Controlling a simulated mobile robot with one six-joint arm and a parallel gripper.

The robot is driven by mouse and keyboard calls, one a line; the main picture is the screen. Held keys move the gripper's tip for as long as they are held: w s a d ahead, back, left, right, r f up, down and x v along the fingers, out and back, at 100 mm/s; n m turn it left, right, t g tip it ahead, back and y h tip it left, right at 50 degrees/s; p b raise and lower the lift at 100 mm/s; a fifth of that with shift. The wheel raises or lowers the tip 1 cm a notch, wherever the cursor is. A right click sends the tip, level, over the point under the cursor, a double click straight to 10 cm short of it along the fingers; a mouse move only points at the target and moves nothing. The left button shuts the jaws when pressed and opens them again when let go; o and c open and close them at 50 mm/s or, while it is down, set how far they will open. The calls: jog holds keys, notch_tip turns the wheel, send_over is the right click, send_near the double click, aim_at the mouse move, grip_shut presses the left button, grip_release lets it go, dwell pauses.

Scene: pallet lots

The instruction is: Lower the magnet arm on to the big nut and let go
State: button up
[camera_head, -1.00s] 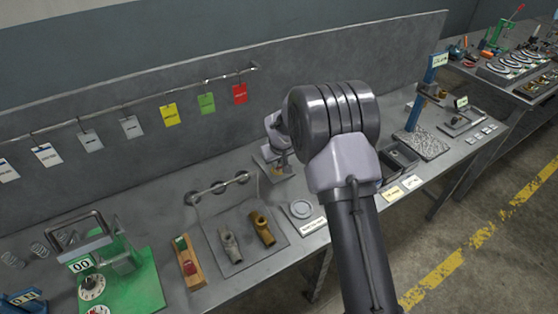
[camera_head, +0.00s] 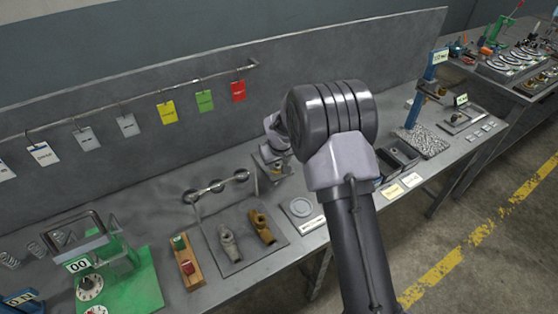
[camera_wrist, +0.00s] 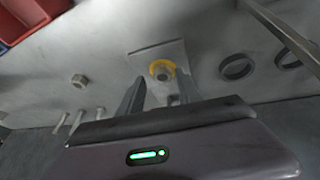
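In the wrist view a nut-like grey piece (camera_wrist: 166,74) sits within a yellow ring (camera_wrist: 153,66) on a pale plate (camera_wrist: 146,50). A separate hex nut (camera_wrist: 78,80) lies to the left. I cannot tell which is the big nut. My gripper (camera_wrist: 159,84) points toward the ringed piece, its two fingers apart, with bench showing between them. A small dark piece (camera_wrist: 173,100) shows near the right finger; I cannot tell whether it is the magnet arm. In the head view my gripper (camera_head: 276,148) is over the plate, mostly hidden behind my wrist.
A red bin (camera_wrist: 30,20) is at the wrist view's top left. Bolts (camera_wrist: 62,121) lie at left, and two dark rings (camera_wrist: 238,67) at right.

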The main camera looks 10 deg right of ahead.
jog(key=p+v, duration=0.5)
jog(key=v, duration=1.2)
jog(key=shift+s+r, duration=0.25)
jog(key=shift+r, duration=0.1)
